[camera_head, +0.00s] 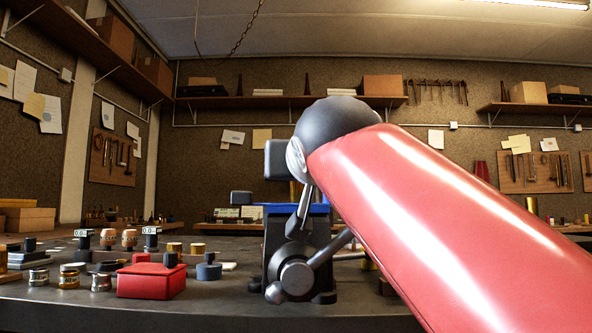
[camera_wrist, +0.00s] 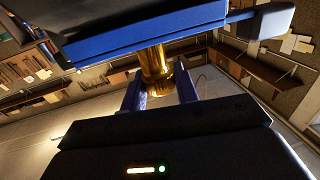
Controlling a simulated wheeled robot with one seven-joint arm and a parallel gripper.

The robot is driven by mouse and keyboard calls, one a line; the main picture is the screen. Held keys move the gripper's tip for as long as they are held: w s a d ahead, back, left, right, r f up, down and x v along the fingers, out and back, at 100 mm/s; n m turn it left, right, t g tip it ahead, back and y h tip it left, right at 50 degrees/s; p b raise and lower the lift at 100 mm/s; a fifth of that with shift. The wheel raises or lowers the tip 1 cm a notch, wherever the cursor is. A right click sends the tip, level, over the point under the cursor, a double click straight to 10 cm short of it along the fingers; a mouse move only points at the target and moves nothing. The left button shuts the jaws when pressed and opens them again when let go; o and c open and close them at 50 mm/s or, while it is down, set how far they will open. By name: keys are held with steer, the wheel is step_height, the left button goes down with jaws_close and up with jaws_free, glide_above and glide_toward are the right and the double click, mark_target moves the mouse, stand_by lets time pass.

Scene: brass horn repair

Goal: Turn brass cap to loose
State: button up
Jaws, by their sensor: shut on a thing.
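The brass cap (camera_wrist: 155,68) shows in the wrist view as a shiny gold cylinder below a blue-edged vise jaw (camera_wrist: 165,36). My gripper (camera_wrist: 161,88) has one finger on each side of the brass and is shut on it. The exact contact and any thread are too dark to make out. In the head view the vise (camera_head: 300,262) with blue jaws stands on the bench, partly behind my red arm. My fingers and their hold on the cap are hidden there; a bit of brass shows behind the arm.
A red box (camera_head: 151,280) stands left of the vise on the dark bench (camera_head: 210,312). Several small brass and steel cups, dial gauges and knobs crowd the bench's left side. The vise handle (camera_head: 275,292) juts toward the front. Tool boards and shelves line the walls.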

steer(key=shift+f+n+y, duration=0.1)
steer(key=shift+n+y, duration=0.4)
steer(key=shift+y, duration=0.2)
steer(key=o, duration=1)
steer(key=shift+c, duration=0.2)
steer(key=v, duration=0.7)
steer(key=shift+s, duration=0.4)
steer(key=shift+d, duration=0.1)
